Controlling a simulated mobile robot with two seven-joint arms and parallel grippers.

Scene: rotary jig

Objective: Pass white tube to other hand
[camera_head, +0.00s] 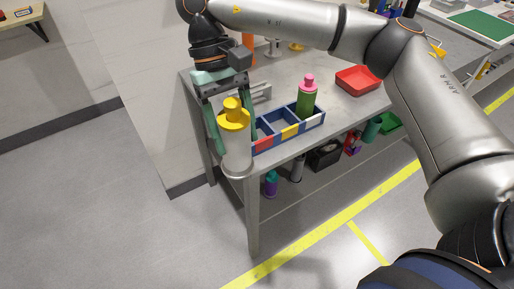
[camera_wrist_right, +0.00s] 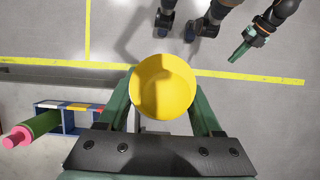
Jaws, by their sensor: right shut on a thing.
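I cannot tell whether the tube's lower end touches the table corner. In the right wrist view the yellow cap (camera_wrist_right: 163,87) sits between the green fingers and hides the tube's body. My left gripper (camera_wrist_right: 240,50) shows at the upper right there, apart from the tube; its jaw opening is unclear. It is not in the head view.
A blue divided box (camera_head: 290,130) with coloured panels stands right of the tube, with a green pink-topped bottle (camera_head: 307,98) in it. A red tray (camera_head: 358,80) lies farther right on the grey table (camera_head: 335,105). Several items fill the shelf below. The floor in front is clear.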

